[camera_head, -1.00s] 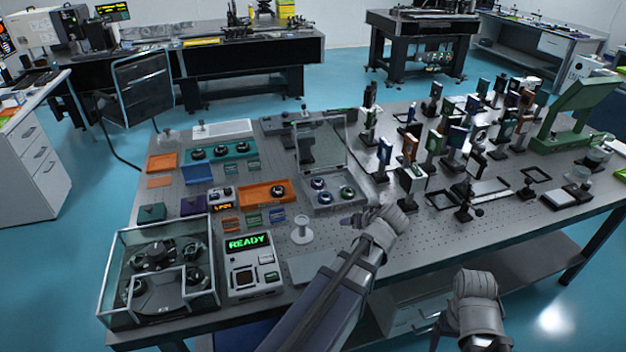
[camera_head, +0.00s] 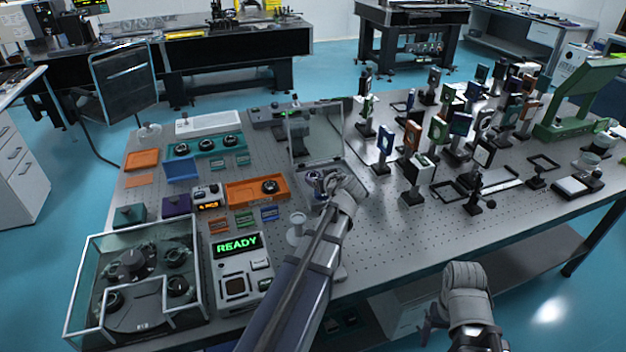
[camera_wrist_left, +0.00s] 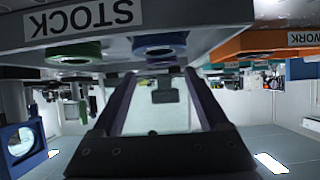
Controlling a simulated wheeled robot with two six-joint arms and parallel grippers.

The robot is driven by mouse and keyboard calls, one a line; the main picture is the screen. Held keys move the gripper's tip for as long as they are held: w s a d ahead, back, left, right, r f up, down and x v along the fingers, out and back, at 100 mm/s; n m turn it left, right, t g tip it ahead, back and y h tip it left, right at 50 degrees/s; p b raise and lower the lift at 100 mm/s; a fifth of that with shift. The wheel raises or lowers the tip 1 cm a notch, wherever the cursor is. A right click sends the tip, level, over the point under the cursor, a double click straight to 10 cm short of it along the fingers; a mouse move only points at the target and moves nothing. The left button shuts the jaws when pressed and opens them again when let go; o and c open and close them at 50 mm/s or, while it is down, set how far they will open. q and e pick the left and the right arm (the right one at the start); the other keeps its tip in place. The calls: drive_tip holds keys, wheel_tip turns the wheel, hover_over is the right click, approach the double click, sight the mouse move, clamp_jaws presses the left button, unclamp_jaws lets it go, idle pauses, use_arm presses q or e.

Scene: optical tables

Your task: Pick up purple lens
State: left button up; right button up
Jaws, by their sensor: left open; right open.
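In the left wrist view, which is upside down, a purple-rimmed lens (camera_wrist_left: 158,42) sits in the grey tray marked STOCK (camera_wrist_left: 195,14). A green-rimmed lens (camera_wrist_left: 75,50) is beside it in the same tray. My left gripper (camera_wrist_left: 158,76) is open, its two fingers spread on either side of the purple lens in that view; I cannot tell whether they touch it. In the head view, my left gripper (camera_head: 322,180) is over the stock tray and hides most of the lenses. My right gripper (camera_head: 432,318) is open and empty, off the table's front edge.
A raised clear lid (camera_head: 316,140) stands behind the stock tray. The orange WORK tray (camera_head: 240,192) is to its left. A glass-walled case (camera_head: 85,275) and a READY console (camera_head: 236,243) are front left. Several upright mounts crowd the right.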

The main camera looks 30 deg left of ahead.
sight(314, 176)
use_arm(q)
drive_tip(key=b+x, duration=0.2)
drive_tip(key=x, duration=0.3)
drive_tip(key=shift+s, duration=0.1)
drive_tip(key=shift+c, duration=0.3)
drive_tip(key=c, duration=1.1)
